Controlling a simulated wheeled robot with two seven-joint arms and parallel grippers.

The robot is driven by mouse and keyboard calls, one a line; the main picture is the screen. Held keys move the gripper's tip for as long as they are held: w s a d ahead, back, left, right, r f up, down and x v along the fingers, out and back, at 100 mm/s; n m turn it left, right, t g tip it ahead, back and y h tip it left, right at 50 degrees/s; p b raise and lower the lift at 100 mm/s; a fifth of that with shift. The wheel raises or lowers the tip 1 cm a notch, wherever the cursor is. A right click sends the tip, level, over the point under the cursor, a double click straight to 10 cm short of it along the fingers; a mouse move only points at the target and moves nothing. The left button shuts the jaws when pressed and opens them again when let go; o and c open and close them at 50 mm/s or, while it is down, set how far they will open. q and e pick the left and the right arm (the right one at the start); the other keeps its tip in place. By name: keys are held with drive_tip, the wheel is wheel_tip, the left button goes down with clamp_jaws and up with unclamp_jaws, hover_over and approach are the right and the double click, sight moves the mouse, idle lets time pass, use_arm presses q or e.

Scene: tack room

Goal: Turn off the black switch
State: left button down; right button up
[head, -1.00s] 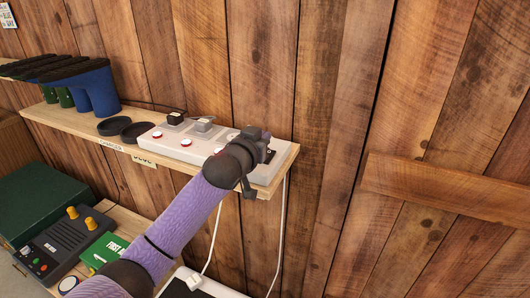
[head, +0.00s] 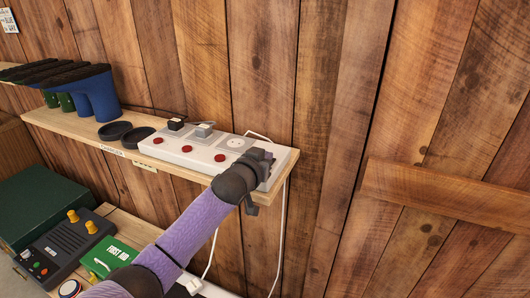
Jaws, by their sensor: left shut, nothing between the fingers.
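A white power strip (head: 174,152) lies on the wooden shelf, with a row of dull red round buttons or lights (head: 187,149) along its front. My left gripper (head: 264,158) is shut and empty at the strip's right end, low over it. The gripper and wrist cover most of that end, so the black switch is hidden and its position cannot be told. Whether the fingers touch the strip is unclear. My right gripper is out of view.
Black round lids (head: 115,131) and blue boots (head: 98,95) stand left on the shelf (head: 90,141). A plank wall closes the back; white cables hang below.

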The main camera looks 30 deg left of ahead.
use_arm(q)
wheel_tip(320, 180, up, 5)
drive_tip(key=p, duration=0.5)
drive_tip(key=shift+r, duration=0.15)
drive_tip(key=s+r, duration=0.2)
drive_tip(key=s, duration=0.7)
drive_tip(key=shift+d+p, duration=0.25)
drive_tip(key=shift+p, duration=0.2)
drive_tip(key=shift+r, duration=0.1)
